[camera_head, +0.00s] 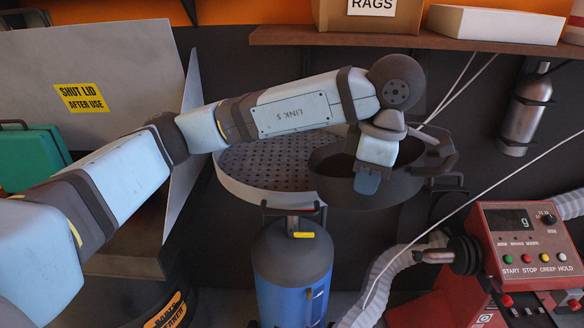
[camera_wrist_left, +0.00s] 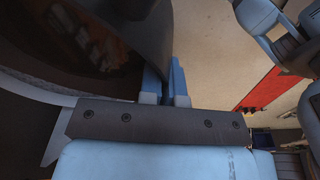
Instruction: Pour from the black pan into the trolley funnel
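The black pan (camera_head: 400,187) is a dark round vessel. It overlaps the right side of the trolley funnel (camera_head: 262,165), a wide round basin with a perforated plate and a pale rim. The funnel sits above the blue trolley tank (camera_head: 292,262). My left arm reaches across, and my left gripper (camera_head: 367,183) points down at the pan's near wall. In the left wrist view the fingers (camera_wrist_left: 166,80) are closed on the pan's dark wall (camera_wrist_left: 148,35). Dark, brownish reflections show inside the pan. I cannot tell its exact tilt. My right gripper is not in view.
A red control box (camera_head: 525,245) with a grey hose (camera_head: 395,270) stands at the right. A shelf (camera_head: 400,39) with a rags box (camera_head: 368,14) runs above. A grey panel (camera_head: 100,85) and green case (camera_head: 32,158) are at the left. A pale cable crosses the right side.

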